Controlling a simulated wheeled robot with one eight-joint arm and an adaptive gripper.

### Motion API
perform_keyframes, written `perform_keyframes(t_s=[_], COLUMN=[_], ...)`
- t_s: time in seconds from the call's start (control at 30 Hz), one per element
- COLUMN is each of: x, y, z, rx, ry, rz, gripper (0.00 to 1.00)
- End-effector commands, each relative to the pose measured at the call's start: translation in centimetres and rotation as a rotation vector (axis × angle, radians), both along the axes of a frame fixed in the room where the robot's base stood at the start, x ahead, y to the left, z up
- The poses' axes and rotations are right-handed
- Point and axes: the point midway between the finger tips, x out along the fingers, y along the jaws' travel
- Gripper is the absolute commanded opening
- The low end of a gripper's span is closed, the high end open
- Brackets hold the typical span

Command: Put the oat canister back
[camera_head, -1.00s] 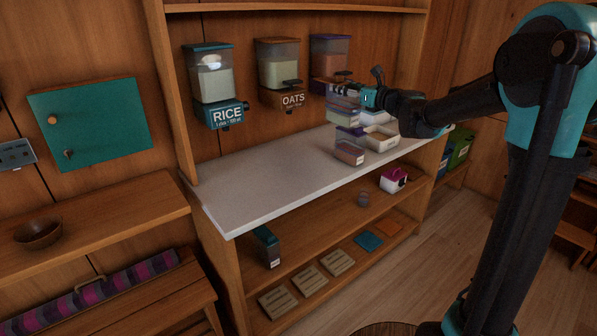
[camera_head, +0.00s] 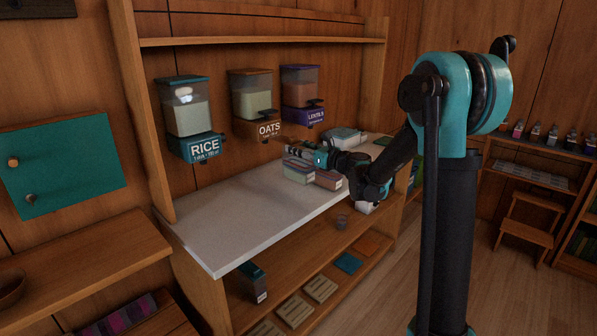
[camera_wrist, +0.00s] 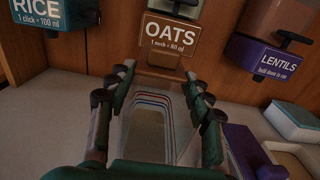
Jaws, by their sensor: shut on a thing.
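My gripper (camera_wrist: 160,95) is shut on a clear, box-shaped canister (camera_wrist: 180,125), apparently the oat canister. Its fingers lie along both sides, and a brown band (camera_wrist: 160,73) shows at its far end. In the head view my gripper (camera_head: 300,147) is over the white counter, below and right of the OATS dispenser; the canister is mostly hidden there. The OATS dispenser (camera_head: 252,95) hangs on the wall with a clear hopper and brown base, and its label (camera_wrist: 170,35) is straight ahead in the wrist view.
The RICE dispenser (camera_head: 185,105) hangs left of OATS and the LENTILS dispenser (camera_head: 301,85) right. Small containers (camera_head: 328,180) stand under and beside my gripper. The white counter (camera_head: 230,215) is clear on the left.

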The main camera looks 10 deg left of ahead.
Motion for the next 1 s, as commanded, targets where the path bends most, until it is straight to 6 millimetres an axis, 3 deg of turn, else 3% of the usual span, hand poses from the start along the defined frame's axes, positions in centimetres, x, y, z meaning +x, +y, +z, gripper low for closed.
perform_keyframes(t_s=[0.1,0.2,0.43,0.67,1.0], x=[0.1,0.0,0.0,0.1,0.0], y=[0.0,0.0,0.0,0.0,0.0], z=[-2.6,-4.0,-5.3,-8.2,-8.6], rx=[0.0,0.0,0.0,0.0,0.0], ry=[0.0,0.0,0.0,0.0,0.0], rz=[0.0,0.0,0.0,0.0,0.0], gripper=[0.0,0.0,0.0,0.0,0.0])
